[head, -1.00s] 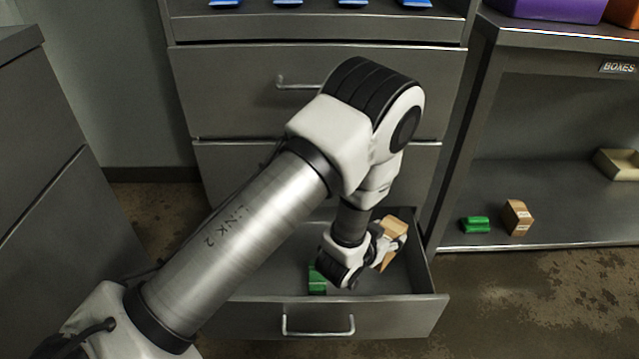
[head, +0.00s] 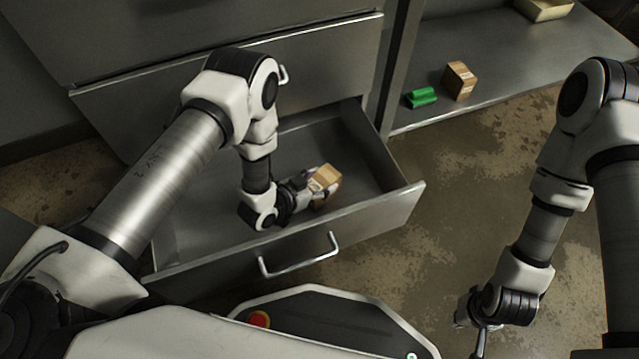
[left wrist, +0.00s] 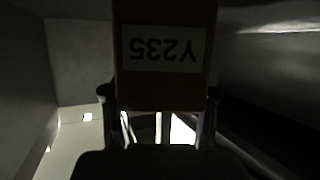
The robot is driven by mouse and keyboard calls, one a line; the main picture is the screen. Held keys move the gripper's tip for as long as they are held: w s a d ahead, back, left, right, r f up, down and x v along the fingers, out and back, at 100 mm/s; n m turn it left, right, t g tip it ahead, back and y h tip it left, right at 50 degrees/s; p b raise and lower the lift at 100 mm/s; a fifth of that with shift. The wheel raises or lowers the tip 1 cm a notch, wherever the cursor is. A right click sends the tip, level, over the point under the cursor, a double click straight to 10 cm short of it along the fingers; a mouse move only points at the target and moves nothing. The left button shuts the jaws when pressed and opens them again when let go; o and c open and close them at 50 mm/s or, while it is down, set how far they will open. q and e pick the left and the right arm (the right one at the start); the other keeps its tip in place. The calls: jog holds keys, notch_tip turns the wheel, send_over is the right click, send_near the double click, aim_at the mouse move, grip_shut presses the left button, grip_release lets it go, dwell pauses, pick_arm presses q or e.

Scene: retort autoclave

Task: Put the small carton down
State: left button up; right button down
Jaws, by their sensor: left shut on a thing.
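The small carton (head: 325,180), brown with a pale label, is in my left gripper (head: 316,190), inside or just above the open drawer (head: 345,226). In the left wrist view the carton (left wrist: 165,88) fills the upper middle, its label reading Y235 upside down. The fingers of my left gripper (left wrist: 159,95) stand on both its sides. I cannot tell whether the carton touches the drawer floor. My right gripper (head: 478,342) is at the bottom right, over the floor and away from the drawer; its fingers are too unclear to judge.
A shelf (head: 520,75) to the right of the drawer holds another brown carton (head: 460,81), a green object (head: 421,97) and a pale box (head: 543,9). The drawer's handle (head: 300,256) sticks out at the front. The drawer's right part looks bare.

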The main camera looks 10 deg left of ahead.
pick_arm(q)
jog(key=o, duration=1.4)
jog(key=shift+r, duration=0.2)
jog(key=p+v, duration=0.3)
jog(key=v, duration=0.4)
jog(key=shift+s+p, duration=0.3)
jog(key=shift+p, duration=0.05)
jog(key=shift+a, duration=0.1)
